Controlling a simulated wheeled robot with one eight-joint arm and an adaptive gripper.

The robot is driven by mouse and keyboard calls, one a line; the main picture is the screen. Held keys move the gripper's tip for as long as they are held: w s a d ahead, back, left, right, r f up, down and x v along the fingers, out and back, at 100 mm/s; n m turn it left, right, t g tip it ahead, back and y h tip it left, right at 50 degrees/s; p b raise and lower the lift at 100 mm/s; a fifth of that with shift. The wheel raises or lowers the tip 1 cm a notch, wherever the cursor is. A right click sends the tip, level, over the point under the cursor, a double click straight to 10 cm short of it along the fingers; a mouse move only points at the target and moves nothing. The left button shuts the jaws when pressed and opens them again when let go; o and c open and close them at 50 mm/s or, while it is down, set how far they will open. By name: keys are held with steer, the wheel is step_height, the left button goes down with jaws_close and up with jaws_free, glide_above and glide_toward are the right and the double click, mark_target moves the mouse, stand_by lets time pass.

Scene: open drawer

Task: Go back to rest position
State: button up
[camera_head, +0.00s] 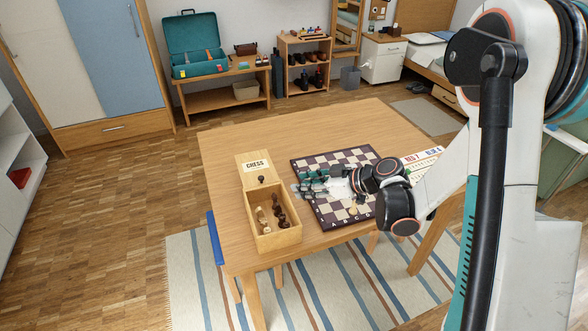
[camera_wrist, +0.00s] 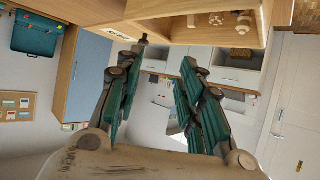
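My gripper (camera_head: 304,187) reaches in from the right above the chessboard (camera_head: 322,215), its fingers pointing left toward the chess box. In the wrist view, the two dark green fingers of my gripper (camera_wrist: 154,65) are spread wide with nothing between them. The wooden chess box (camera_head: 283,240) stands open on the table, left of the board. It holds several dark and light pieces, and its lid with the CHESS label (camera_head: 257,166) is at the far end. The box (camera_wrist: 170,31) also shows at the top of the wrist view. My gripper is apart from the box.
The wooden table (camera_head: 225,140) has free room behind and left of the box. A light piece (camera_head: 353,209) stands on the board near my arm. A score sheet (camera_head: 421,158) lies at the board's right. A blue strip (camera_head: 215,238) is at the table's left edge.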

steer(key=s+d+r+m+h, duration=0.3)
steer(key=s+r+m+h, duration=0.25)
steer(key=s+r, duration=0.5)
steer(key=s+d+r+m+h, duration=0.2)
steer(key=s+d+m, duration=0.1)
steer(key=s, duration=0.4)
steer(key=s+d+r+m+t+h, duration=0.1)
steer(key=s+d+r+m+h, duration=0.1)
steer(key=s, duration=0.6)
steer(key=d+m+h, duration=0.1)
steer(key=d, duration=0.1)
steer(key=shift+d+r, duration=0.3)
steer(key=shift+r, duration=0.1)
